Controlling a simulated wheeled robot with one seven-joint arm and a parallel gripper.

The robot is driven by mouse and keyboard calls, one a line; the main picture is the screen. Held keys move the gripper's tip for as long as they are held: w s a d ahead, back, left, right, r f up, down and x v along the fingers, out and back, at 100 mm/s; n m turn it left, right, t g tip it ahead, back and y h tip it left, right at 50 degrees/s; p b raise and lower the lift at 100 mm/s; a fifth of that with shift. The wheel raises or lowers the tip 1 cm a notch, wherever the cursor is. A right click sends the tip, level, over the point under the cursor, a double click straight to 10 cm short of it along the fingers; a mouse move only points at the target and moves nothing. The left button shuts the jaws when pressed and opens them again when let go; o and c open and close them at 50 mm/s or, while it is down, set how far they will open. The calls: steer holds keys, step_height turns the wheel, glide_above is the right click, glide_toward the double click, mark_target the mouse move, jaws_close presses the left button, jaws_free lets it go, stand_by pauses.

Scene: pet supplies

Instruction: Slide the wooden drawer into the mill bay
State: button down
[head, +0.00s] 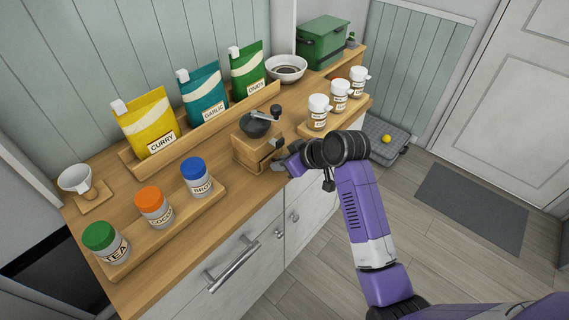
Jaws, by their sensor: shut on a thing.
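The wooden mill (247,146) with a dark bowl top and a crank stands on the counter, in the middle of the head view. The wooden drawer (268,160) is at the mill's right-hand front, at the bay; how deep it sits inside is hard to tell. My gripper (279,164) is at the drawer's front end and shut on it. My wrist hides part of the counter to the right, and the fingertips are small in the view.
Jars with green, orange and blue (194,166) lids stand on a tray left of the mill. Pouches (150,122) stand in a rack behind. White-lidded jars (318,108) stand on a board to the right. A white bowl (287,70) and green box (322,43) are farther back.

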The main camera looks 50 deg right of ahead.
steer(key=shift+w, duration=0.25)
steer(key=c, duration=1.2)
jaws_free()
steer(key=v, duration=0.7)
steer(key=shift+s+r+b, duration=0.3)
steer(key=shift+s+b, duration=0.05)
steer(key=shift+a, duration=0.1)
